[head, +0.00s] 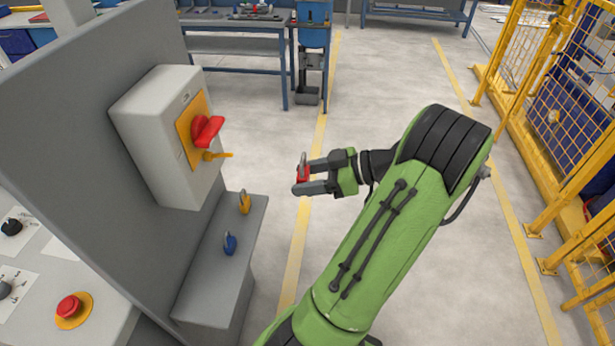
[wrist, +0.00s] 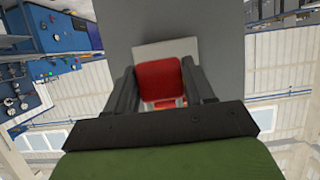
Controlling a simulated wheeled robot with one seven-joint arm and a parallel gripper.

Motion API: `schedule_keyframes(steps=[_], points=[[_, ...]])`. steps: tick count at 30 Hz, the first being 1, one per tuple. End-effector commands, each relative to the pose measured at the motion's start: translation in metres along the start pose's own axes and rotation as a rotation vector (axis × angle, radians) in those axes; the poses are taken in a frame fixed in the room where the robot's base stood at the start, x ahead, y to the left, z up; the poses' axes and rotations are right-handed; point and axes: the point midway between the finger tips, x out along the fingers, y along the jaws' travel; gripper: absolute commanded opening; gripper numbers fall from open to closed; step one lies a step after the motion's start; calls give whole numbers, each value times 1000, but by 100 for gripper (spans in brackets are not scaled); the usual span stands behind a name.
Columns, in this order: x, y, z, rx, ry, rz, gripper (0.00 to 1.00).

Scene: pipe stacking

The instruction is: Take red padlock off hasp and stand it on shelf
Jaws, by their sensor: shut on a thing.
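The red padlock (head: 302,174) is upright between the fingers of my gripper (head: 306,178), with its metal shackle pointing up. My gripper is shut on it and holds it in the air, to the right of the shelf. In the wrist view the padlock's red body (wrist: 159,82) shows between the two dark fingers (wrist: 160,90). The hasp (head: 218,155) is a yellow piece below the red rotary handle (head: 207,131) on the grey switch box (head: 150,125). The padlock is apart from it. The grey shelf (head: 205,283) juts out below the box.
A yellow padlock (head: 244,203) and a blue padlock (head: 230,244) stand on the shelf; its near part is bare. A tall grey panel (head: 80,120) backs the box. A yellow fence (head: 545,110) stands at right, with open floor between.

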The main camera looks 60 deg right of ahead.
Motion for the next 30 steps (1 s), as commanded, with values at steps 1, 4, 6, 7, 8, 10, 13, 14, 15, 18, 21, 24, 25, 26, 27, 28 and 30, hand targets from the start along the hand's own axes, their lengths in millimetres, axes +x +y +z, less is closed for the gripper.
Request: schedule_keyframes(steps=[1, 4, 6, 7, 8, 10, 13, 14, 15, 18, 21, 24, 25, 26, 27, 28, 30], points=[[0, 0, -1, -1, 0, 0, 20], [-3, 0, 0, 0, 1, 1, 20], [-7, 0, 1, 2, 1, 0, 20], [-8, 0, 1, 2, 1, 0, 20], [-10, 0, 2, 1, 1, 1, 20], [-14, 0, 3, 0, 0, 1, 20], [-19, 0, 6, 0, 1, 1, 20], [-21, 0, 6, 0, 1, 1, 20], [-23, 0, 7, 0, 1, 1, 20], [-28, 0, 9, 0, 1, 0, 20], [-34, 0, 11, 1, 1, 1, 20], [-39, 0, 13, 0, 1, 0, 20], [-40, 0, 14, 0, 1, 0, 20], [-42, 0, 15, 0, 1, 0, 20], [-44, 0, 16, -1, 1, 1, 20], [-46, 0, 16, -1, 1, 1, 20], [-50, 0, 18, 0, 1, 1, 20]])
